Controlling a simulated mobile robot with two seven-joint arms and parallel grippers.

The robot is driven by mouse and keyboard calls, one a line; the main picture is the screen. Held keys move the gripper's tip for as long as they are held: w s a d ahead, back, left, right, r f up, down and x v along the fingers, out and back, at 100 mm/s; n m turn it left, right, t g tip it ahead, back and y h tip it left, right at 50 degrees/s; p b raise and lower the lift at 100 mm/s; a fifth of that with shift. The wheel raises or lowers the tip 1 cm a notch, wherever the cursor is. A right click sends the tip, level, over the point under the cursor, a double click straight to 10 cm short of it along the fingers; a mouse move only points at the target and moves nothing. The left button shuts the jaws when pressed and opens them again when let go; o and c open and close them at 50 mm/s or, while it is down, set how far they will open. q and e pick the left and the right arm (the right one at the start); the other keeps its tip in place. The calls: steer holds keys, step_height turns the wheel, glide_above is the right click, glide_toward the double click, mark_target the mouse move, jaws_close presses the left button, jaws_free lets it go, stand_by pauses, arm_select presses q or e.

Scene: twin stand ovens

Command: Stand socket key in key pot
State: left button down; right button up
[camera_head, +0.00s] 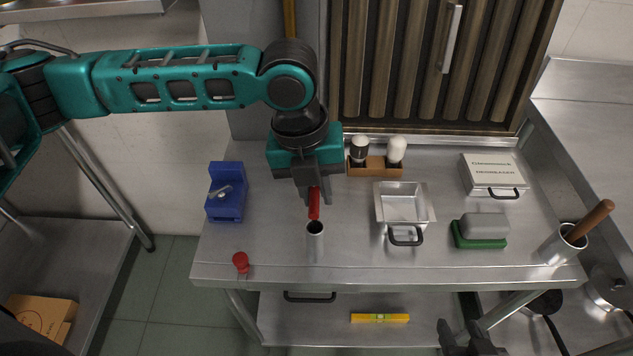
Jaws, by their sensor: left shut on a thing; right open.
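My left gripper (313,196) reaches down over the steel worktop, shut on a red thing, which looks like the socket key (314,206). The red part hangs upright between the fingers, its upper end hidden by them. A narrow metal cylinder, which looks like the key pot (315,245), stands on the worktop directly below. The key's lower end shows just above the pot's dark mouth; I cannot tell whether any of it is inside. My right gripper (468,345) is open at the bottom edge, partly cut off, in front of the worktop.
A blue block (227,200) and a red knob (241,262) lie to the left. A metal tray (404,208), shakers in a wooden holder (375,170), a green-based sponge (480,241), a lidded box (494,175) and a pot with a wooden handle (561,247) stand to the right.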

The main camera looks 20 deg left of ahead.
arm_select(q)
steer(key=shift+f, duration=1.35)
steer(key=c, duration=1)
jaws_free()
steer(key=shift+o, duration=0.2)
step_height(320, 180, up, 13)
steer(key=a, duration=0.2)
steer(key=shift+s+p, duration=0.2)
steer(key=shift+p, duration=0.15)
steer(key=shift+f, duration=0.15)
